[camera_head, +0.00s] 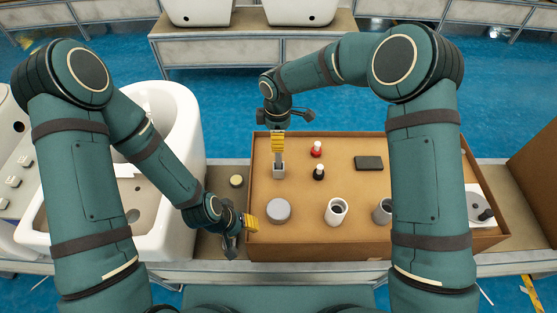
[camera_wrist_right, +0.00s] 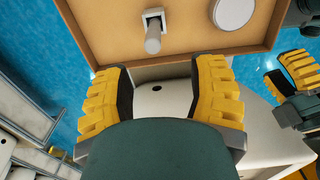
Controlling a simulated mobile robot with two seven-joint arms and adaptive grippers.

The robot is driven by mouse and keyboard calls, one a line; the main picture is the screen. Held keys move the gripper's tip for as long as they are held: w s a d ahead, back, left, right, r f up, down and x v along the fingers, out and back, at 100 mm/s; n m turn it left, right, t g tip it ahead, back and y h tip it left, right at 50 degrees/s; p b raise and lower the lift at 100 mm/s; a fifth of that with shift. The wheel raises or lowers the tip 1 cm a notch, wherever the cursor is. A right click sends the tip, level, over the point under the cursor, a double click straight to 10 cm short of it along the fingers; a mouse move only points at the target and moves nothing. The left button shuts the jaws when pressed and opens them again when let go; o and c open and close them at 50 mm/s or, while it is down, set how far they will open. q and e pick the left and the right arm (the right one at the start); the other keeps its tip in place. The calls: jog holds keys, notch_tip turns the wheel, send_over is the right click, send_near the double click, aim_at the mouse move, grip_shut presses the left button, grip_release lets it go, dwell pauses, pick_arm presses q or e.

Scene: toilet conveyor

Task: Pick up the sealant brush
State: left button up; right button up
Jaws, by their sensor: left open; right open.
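What looks like the sealant brush stands with its grey handle (camera_head: 278,158) up in a small square holder (camera_head: 279,171), at the left of the cardboard tray. In the right wrist view the handle (camera_wrist_right: 153,41) rises from the square holder (camera_wrist_right: 153,14), beyond the fingertips. My right gripper (camera_head: 278,141) is just behind the handle in the head view; its yellow fingers are open and empty in the wrist view (camera_wrist_right: 160,85). My left gripper (camera_head: 250,222) is open at the tray's left wall, apart from the brush. The brush's lower end is hidden in the holder.
The cardboard tray (camera_head: 345,246) also holds a round grey lid (camera_head: 278,211), a white cup (camera_head: 336,211), a grey cup (camera_head: 382,212), red (camera_head: 317,149) and black (camera_head: 319,172) bottles and a dark block (camera_head: 368,163). A white toilet (camera_head: 177,115) stands left.

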aim_at(279, 162)
jog(key=f, duration=0.5)
jog(key=w+f+b, duration=0.1)
jog(key=f, duration=0.2)
jog(key=shift+d+f, duration=0.15)
jog(key=shift+f, duration=0.15)
grip_shut()
